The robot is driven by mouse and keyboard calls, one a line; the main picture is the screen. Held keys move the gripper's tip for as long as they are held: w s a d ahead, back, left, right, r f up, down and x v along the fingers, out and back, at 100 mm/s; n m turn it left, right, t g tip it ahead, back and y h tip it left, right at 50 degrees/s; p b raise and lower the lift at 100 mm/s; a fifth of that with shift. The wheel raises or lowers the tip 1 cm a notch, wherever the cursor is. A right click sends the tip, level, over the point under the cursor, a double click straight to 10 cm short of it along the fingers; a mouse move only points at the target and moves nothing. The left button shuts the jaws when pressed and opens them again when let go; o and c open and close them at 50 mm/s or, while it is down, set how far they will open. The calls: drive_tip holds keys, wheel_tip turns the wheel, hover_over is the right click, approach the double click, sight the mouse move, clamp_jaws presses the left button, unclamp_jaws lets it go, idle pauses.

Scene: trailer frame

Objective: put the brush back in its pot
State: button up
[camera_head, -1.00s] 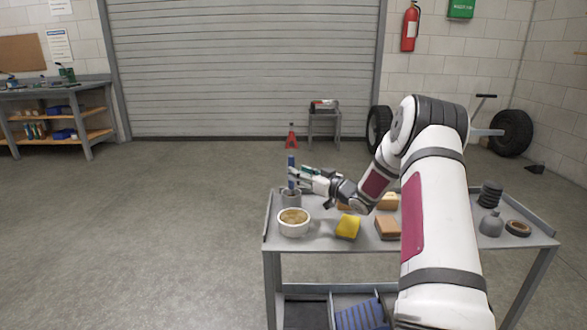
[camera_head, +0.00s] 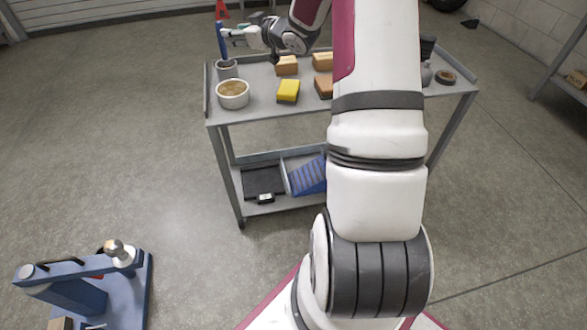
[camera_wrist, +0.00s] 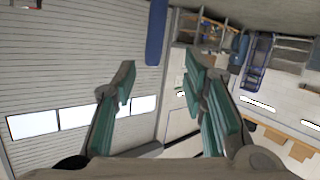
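The brush (camera_head: 222,42) shows as a blue handle standing nearly upright out of a grey pot (camera_head: 227,70) at the left end of the cart's top. Its lower end is hidden in the pot. My gripper (camera_head: 233,35) is just right of the handle, near its upper part. In the wrist view my gripper (camera_wrist: 160,72) has its green-padded fingers wide apart with nothing between them. The pot is not visible in the wrist view.
The grey cart (camera_head: 262,112) also carries a white bowl (camera_head: 233,95), a yellow sponge (camera_head: 288,91), several brown blocks and a tape roll (camera_head: 445,76). My arm hides part of its top. A blue device (camera_head: 85,285) stands at lower left. The floor left of the cart is clear.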

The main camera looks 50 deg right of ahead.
drive_tip(key=s+a+r+m+g+h, duration=0.2)
drive_tip(key=s+a+r+g+h, duration=0.45)
drive_tip(key=s+a, duration=0.65)
drive_tip(key=s+a+g+y, duration=0.2)
drive_tip(key=s+a, duration=0.4)
drive_tip(key=s, duration=0.6)
drive_tip(key=s+a+g+y, duration=0.2)
drive_tip(key=s+a, duration=0.3)
drive_tip(key=s, duration=0.8)
drive_tip(key=s+a+g+y, duration=0.2)
drive_tip(key=s+a+g, duration=0.2)
drive_tip(key=s, duration=0.8)
drive_tip(key=a, duration=0.2)
drive_tip(key=shift+s+a+f, duration=0.2)
drive_tip(key=shift+a+f, duration=0.15)
wheel_tip(320, 180, up, 28)
drive_tip(key=t+p, duration=0.3)
drive_tip(key=p, duration=2.3)
drive_tip(key=shift+d+r+p, duration=0.15)
drive_tip(key=shift+d+p, duration=0.15)
drive_tip(key=shift+d, duration=0.05)
